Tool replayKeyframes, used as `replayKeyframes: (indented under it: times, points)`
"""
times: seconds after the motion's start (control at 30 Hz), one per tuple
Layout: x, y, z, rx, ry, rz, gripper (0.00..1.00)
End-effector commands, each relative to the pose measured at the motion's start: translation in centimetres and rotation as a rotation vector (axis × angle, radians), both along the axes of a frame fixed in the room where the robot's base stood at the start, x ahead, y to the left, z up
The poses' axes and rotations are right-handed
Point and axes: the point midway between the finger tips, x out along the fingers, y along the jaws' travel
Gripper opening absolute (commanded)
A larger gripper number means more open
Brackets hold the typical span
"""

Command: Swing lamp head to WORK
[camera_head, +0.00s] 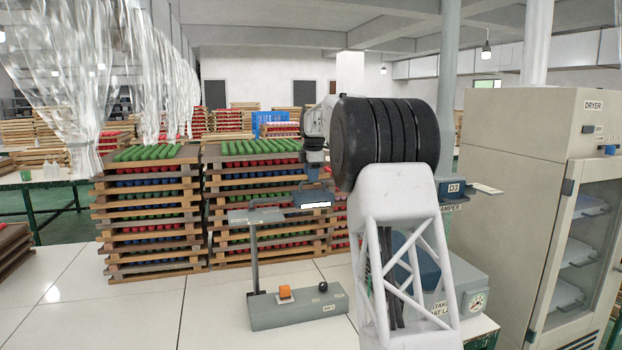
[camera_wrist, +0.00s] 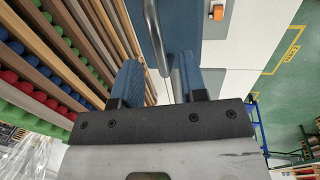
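The lamp stands on a grey base (camera_head: 298,308) on the white table, with a thin upright post (camera_head: 254,262) and a flat grey arm (camera_head: 256,217) on top. The lamp head (camera_head: 313,196) is a blue-grey box with a lit white strip, right of the post; its blue top shows in the wrist view (camera_wrist: 188,28). My gripper (camera_head: 312,173) is just above the head, pointing down. In the wrist view my gripper (camera_wrist: 158,65) has its blue fingers apart, with a bent metal handle (camera_wrist: 155,35) between them. Contact cannot be told. The lamp's small labels are unreadable.
An orange rocker switch (camera_head: 284,292) is on the lamp base. Stacked wooden trays of red, blue and green pieces (camera_head: 150,210) stand close behind and left. A grey machine (camera_head: 465,280) is to the right, with a beige dryer (camera_head: 510,180) beyond. The front-left table is clear.

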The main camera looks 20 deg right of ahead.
Motion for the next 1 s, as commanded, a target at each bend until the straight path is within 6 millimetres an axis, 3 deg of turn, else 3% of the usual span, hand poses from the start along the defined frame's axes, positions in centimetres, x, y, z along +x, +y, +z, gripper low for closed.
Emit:
replayKeyframes:
  times: [0.2,0.53,0.57,0.8,1.0]
  points:
    - [0.3,0.0,-1.5,0.0,0.0,0.0,0.39]
    - [0.3,0.0,-1.8,0.0,0.0,0.0,0.39]
    - [0.3,0.0,-1.7,0.0,0.0,0.0,0.38]
    - [0.3,0.0,-1.7,0.0,0.0,0.0,0.01]
    - [0.3,0.0,-1.7,0.0,0.0,0.0,0.0]
